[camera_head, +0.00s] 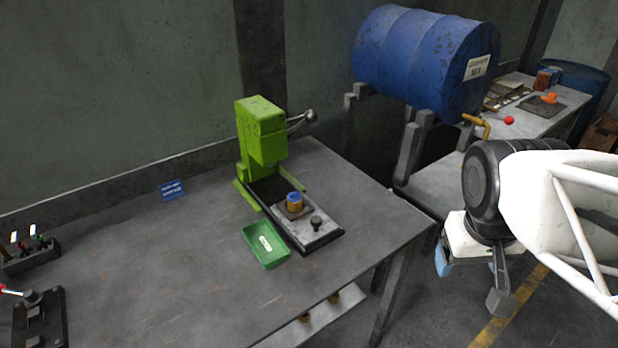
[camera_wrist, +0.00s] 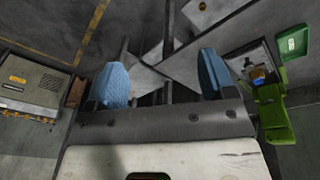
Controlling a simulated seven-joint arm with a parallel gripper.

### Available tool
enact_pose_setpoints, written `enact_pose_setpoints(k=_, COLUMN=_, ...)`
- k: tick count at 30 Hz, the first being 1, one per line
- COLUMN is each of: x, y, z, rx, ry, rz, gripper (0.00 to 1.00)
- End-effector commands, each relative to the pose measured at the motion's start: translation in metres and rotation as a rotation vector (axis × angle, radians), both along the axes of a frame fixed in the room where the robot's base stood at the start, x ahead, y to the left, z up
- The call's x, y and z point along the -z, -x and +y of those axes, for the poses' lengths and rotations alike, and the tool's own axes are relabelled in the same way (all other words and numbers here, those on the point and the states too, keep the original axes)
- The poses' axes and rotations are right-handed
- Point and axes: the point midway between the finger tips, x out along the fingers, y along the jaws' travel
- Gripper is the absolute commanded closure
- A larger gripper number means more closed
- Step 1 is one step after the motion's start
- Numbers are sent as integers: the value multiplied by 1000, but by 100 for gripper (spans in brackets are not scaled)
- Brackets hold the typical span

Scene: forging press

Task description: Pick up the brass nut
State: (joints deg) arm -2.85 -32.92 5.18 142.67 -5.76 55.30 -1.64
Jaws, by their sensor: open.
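No piece is clearly recognisable as the brass nut. A small brass-coloured piece with a blue top (camera_head: 294,202) stands on the sliding plate of the green press (camera_head: 262,130). It also shows small in the wrist view (camera_wrist: 258,73), at the right. Brass-coloured pieces (camera_head: 333,298) partly show on a shelf below the table's front edge. My gripper (camera_wrist: 161,62) is open, with two blue fingers apart and nothing between them. In the head view it hangs at the right, beyond the table's right edge and well away from the press.
A green tray (camera_head: 248,235) lies beside the press on the grey table (camera_head: 150,270). Lever boxes (camera_head: 38,318) stand at the table's left. A blue drum (camera_head: 410,60) rests on a stand behind. A far bench (camera_head: 530,118) holds a red ball (camera_head: 509,120). The table's middle is clear.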

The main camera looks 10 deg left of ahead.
Motion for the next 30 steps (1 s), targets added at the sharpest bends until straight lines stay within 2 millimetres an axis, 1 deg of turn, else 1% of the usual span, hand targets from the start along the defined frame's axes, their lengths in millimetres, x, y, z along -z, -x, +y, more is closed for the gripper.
enact_pose_setpoints(k=1, x=1, y=-8, z=3, rx=-38, ry=23, rz=18, gripper=23)
enact_pose_setpoints(k=8, x=8, y=-46, z=17, rx=-244, ry=161, rz=104, gripper=23)
enact_pose_setpoints(k=17, x=20, y=-99, z=46, rx=-518, ry=349, rz=212, gripper=23)
enact_pose_setpoints(k=23, x=32, y=-134, z=73, rx=-701, ry=479, rz=280, gripper=23)
enact_pose_setpoints(k=30, x=49, y=-175, z=114, rx=-916, ry=638, rz=357, gripper=23)
